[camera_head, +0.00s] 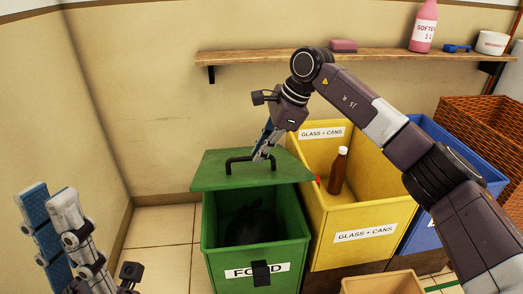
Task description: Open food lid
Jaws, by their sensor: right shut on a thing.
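The green food bin (222,262) stands on the floor, with a white "FOOD" label on its front. Its green lid (225,176) is off the bin's front part and slopes over the back; the opening shows a dark bag (250,226) inside. The black bar handle (232,160) is on top of the lid. My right gripper (262,156) reaches in from the right and is shut on the handle at its right end. My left gripper (50,192) is at the lower left, away from the bin, with its fingertips apart and nothing between them.
A yellow "GLASS + CANS" bin (312,165) holding a brown bottle (338,172) stands right beside the green bin. A blue bin (449,140) and a wicker basket (480,118) are further right. A wooden shelf (240,57) runs above. Tiled floor (160,240) is clear at left.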

